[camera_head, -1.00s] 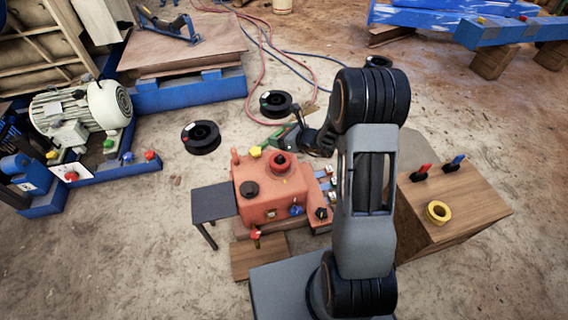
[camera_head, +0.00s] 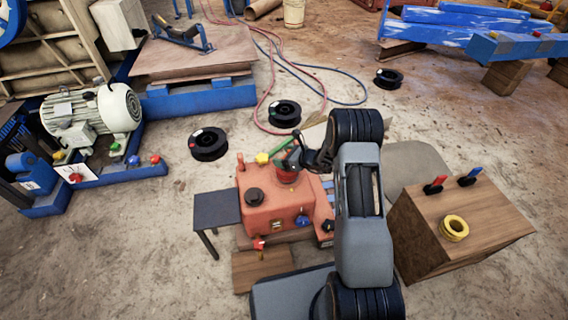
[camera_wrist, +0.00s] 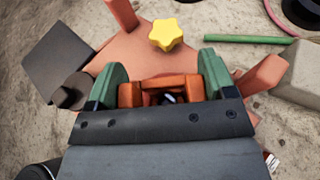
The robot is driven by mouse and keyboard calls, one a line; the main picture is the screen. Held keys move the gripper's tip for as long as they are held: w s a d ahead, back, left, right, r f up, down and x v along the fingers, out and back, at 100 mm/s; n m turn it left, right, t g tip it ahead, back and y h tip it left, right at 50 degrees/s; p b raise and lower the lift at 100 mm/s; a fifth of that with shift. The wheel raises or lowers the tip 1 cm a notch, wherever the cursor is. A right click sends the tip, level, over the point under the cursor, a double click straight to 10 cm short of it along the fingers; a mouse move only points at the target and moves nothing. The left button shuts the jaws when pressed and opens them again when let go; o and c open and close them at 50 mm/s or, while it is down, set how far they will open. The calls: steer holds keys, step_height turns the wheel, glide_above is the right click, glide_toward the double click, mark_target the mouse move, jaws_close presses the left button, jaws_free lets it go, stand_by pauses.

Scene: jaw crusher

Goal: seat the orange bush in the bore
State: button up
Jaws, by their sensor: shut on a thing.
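My gripper (camera_wrist: 163,72) has green fingers shut on the orange bush (camera_wrist: 130,94), a blocky hollow ring seen close up in the wrist view. In the head view my gripper (camera_head: 290,163) is over the red round boss (camera_head: 288,177) on top of the orange-red machine housing (camera_head: 262,205). The bore is hidden under the gripper and bush. I cannot tell whether the bush is above the bore or partly inside it.
A yellow star knob (camera_wrist: 166,34) and upright orange posts (camera_wrist: 122,14) stand close around my gripper. A dark side table (camera_head: 217,208) is left of the housing. A wooden box (camera_head: 478,215) with a yellow ring (camera_head: 454,228) stands right. Black spools (camera_head: 208,144) lie behind.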

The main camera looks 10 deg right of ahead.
steer(key=shift+f+b, duration=0.45)
steer(key=shift+f, duration=0.95)
steer(key=shift+f, duration=0.2)
steer(key=o, duration=1)
steer(key=shift+o, duration=0.2)
steer(key=shift+r, duration=0.15)
